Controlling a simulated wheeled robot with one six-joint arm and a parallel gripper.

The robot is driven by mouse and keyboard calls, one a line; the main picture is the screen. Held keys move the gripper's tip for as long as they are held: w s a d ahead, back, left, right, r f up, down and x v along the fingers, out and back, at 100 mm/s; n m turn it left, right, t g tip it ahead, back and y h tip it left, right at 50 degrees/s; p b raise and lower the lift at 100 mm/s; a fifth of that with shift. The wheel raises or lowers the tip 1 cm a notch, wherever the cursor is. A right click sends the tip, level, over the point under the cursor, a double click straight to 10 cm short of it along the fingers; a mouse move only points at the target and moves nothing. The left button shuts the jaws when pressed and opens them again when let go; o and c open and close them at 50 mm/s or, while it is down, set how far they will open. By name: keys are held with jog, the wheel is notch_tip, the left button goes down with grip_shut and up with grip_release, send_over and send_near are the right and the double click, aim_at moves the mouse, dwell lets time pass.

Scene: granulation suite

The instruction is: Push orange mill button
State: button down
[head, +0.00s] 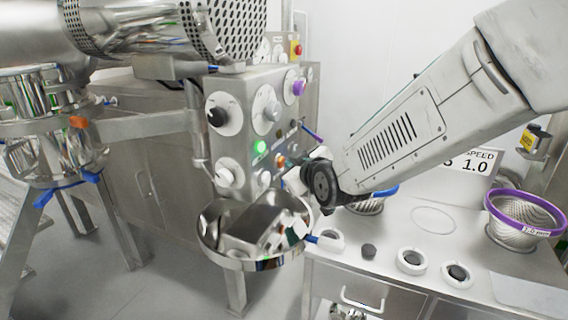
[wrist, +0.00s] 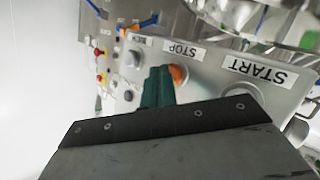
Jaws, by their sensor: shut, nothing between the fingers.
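The orange mill button (head: 281,161) is on the front of the grey control panel (head: 240,100), right of a lit green button (head: 260,147). In the wrist view the orange button (wrist: 179,75) shows upside down beside the STOP label (wrist: 183,50), partly hidden by my fingers. My gripper (wrist: 160,72) is shut and empty, its dark green fingertips at or very near the button's edge. I cannot tell whether they touch it. In the head view my wrist covers much of the gripper.
A START label (wrist: 255,70) is beside the STOP label. A steel bowl (head: 255,258) hangs below the panel. A bench (head: 400,295) with black knobs and a purple-rimmed sieve (head: 527,213) stands at the right. A red button (head: 296,48) is farther back.

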jog(key=shift+a, duration=0.2)
jog(key=shift+d, duration=0.15)
dwell(0.4)
jog(key=shift+s+d, duration=0.25)
jog(key=shift+d, duration=0.45)
jog(key=shift+d, duration=0.1)
jog(key=d, duration=0.1)
jog(key=s+d, duration=0.1)
jog(key=d, duration=0.2)
jog(key=shift+s+d, duration=0.25)
jog(key=shift+s, duration=0.1)
